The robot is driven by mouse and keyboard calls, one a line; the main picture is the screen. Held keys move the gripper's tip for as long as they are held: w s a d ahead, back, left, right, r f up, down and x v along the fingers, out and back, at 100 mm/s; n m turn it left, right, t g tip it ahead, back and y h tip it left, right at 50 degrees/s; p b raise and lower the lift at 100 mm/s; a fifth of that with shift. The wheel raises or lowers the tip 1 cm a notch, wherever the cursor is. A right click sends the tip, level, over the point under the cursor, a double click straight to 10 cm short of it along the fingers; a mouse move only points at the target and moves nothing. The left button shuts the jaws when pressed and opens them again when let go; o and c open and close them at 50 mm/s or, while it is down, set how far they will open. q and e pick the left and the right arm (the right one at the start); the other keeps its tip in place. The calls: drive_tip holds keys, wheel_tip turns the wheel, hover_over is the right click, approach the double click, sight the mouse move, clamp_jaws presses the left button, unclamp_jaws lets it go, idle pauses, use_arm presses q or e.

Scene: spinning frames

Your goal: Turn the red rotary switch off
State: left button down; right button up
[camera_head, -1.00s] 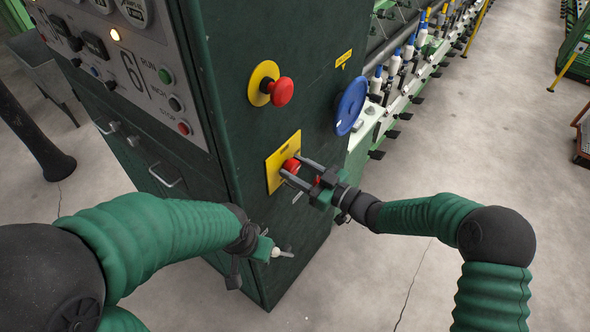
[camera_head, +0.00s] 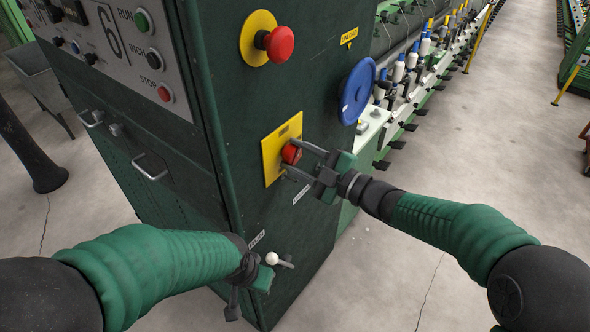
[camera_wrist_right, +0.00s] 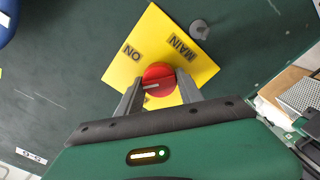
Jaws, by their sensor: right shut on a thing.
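The red rotary switch (camera_head: 291,154) sits on a yellow plate (camera_head: 270,160) on the side of the dark green cabinet. In the right wrist view the red knob (camera_wrist_right: 159,79) has a pale pointer line, and its yellow plate (camera_wrist_right: 150,38) reads "MAIN" and "ON". The pointer lies nearly level in that view, toward the left finger. My right gripper (camera_head: 294,158) is shut on the knob, one finger on each side. My left gripper (camera_head: 278,270) is low by the cabinet near a white-knobbed lever (camera_head: 272,258); its fingers are not clear.
A red mushroom button (camera_head: 280,44) on a yellow disc is above the switch. A blue handwheel (camera_head: 357,91) sticks out to the right. A control panel (camera_head: 110,40) is on the cabinet's left face. The floor (camera_head: 470,190) at right is clear.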

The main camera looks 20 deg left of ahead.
drive_tip(key=n+b, duration=0.3)
drive_tip(key=b, duration=0.1)
drive_tip(key=f+n+b, duration=0.1)
drive_tip(key=n+b, duration=0.1)
drive_tip(key=b, duration=0.2)
drive_tip(key=shift+f+n, duration=0.2)
drive_tip(key=shift+n, duration=0.2)
drive_tip(key=shift+r+n+b, duration=0.1)
drive_tip(key=shift+n+b, duration=0.7)
drive_tip(key=shift+b, duration=0.1)
drive_tip(key=shift+s, duration=0.1)
drive_tip(key=o, duration=1.2)
drive_tip(key=shift+d+r, duration=0.1)
drive_tip(key=shift+o, duration=0.7)
drive_tip(key=shift+d+r, duration=0.1)
drive_tip(key=shift+r, duration=0.1)
drive_tip(key=shift+d, duration=0.1)
drive_tip(key=v, duration=1.6)
drive_tip(key=shift+d+b, duration=0.3)
drive_tip(key=shift+d, duration=0.05)
